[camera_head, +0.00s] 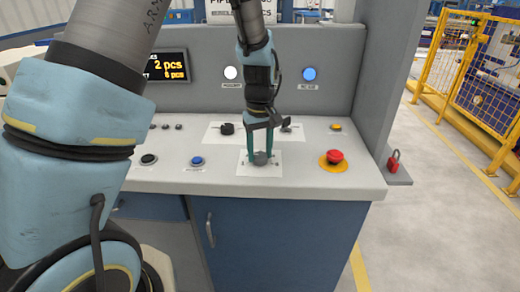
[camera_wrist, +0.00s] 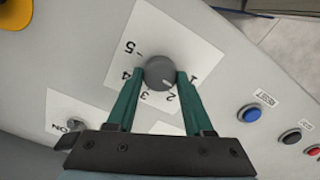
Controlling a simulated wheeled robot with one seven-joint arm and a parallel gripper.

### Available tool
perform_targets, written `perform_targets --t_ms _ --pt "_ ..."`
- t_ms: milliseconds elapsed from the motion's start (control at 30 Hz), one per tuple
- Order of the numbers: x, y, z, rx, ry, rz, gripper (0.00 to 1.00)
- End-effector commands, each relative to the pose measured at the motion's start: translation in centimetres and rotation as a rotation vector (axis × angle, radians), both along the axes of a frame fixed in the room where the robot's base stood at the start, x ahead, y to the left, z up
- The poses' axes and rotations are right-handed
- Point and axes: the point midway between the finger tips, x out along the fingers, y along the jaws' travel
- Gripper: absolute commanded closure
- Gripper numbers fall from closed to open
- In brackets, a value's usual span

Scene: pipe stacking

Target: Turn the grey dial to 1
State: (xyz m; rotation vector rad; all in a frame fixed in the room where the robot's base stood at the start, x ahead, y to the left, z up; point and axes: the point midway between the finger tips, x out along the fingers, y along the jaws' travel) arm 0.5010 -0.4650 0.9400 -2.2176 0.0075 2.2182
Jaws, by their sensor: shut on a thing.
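The grey dial (camera_wrist: 158,71) sits on a white plate (camera_wrist: 150,30) printed with the numbers 1 to 5. Its light mark seems to point towards the 2; the exact angle is hard to tell. My gripper (camera_wrist: 161,79) has its two green fingers on either side of the dial, shut on it. In the head view the dial (camera_head: 260,158) is at the bottom of my gripper (camera_head: 261,154), on the console top near its front edge.
A red emergency button (camera_head: 335,156) on a yellow base stands right of the dial. A blue button (camera_head: 197,161) and a black button (camera_head: 149,159) are to the left. A black knob (camera_head: 227,128) sits behind. The upright back panel has lamps and a display (camera_head: 165,66).

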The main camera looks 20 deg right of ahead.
Motion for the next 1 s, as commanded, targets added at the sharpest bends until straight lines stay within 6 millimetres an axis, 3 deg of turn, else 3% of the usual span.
perform_targets --t_ms 400,967,1000 --pt "0.06 -0.06 0.13 -0.001 -0.002 0.200 1.00" --pt "0.07 -0.05 0.07 -0.002 -0.002 0.234 1.00" --pt "0.07 -0.05 0.08 -0.002 -0.002 0.234 0.47"
